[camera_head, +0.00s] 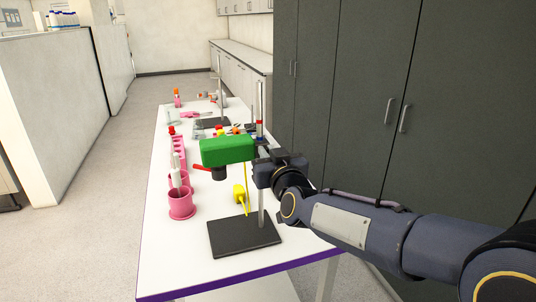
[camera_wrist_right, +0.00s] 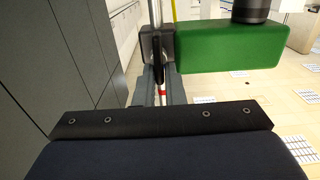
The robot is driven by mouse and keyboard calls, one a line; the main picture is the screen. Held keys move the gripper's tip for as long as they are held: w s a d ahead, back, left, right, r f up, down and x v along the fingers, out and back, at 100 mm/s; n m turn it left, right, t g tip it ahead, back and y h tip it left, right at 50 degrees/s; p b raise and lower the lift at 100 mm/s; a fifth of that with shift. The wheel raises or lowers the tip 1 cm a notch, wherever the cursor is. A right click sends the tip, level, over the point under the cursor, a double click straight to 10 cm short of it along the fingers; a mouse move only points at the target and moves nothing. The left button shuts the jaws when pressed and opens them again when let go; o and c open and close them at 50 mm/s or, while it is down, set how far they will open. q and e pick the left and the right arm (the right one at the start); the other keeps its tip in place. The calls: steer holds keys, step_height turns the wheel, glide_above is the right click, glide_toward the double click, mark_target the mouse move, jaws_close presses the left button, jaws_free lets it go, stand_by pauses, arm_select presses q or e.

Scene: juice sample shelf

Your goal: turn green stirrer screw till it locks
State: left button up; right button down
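The green stirrer (camera_head: 228,151) is clamped on an upright metal stand above a black base plate (camera_head: 243,236). Its green body also fills the upper right of the right wrist view (camera_wrist_right: 230,46). A dark clamp block (camera_wrist_right: 157,44) joins it to the rod, and a small black screw (camera_wrist_right: 156,76) shows below the block there. My right gripper (camera_head: 268,168) comes in from the right at the clamp. In the right wrist view its grey fingers (camera_wrist_right: 160,88) lie close together on either side of the screw; whether they press on it is unclear. My left gripper is out of view.
Pink beakers (camera_head: 181,204) and a pink rack (camera_head: 179,151) stand left of the stirrer. A yellow item (camera_head: 240,194) hangs beside the stand rod. More lab ware stands farther back on the white table (camera_head: 160,263). Dark cabinets (camera_head: 380,90) line the right side.

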steer(key=shift+f, duration=0.15)
steer(key=m+b, duration=0.2)
steer(key=m, duration=0.4)
steer(key=m+b, duration=0.3)
steer(key=m, duration=0.3)
steer(key=d+m+b, duration=0.1)
steer(key=m+b, duration=0.2)
steer(key=m, duration=0.3)
steer(key=shift+w+f, duration=0.1)
steer(key=shift+f, duration=0.15)
stand_by(0.7)
steer(key=c, duration=1.5)
jaws_free()
steer(key=shift+a+f+b, duration=0.1)
steer(key=shift+b, duration=0.2)
steer(key=shift+o, duration=0.3)
steer(key=shift+a, duration=0.1)
steer(key=shift+f, duration=0.15)
steer(key=v, duration=0.8)
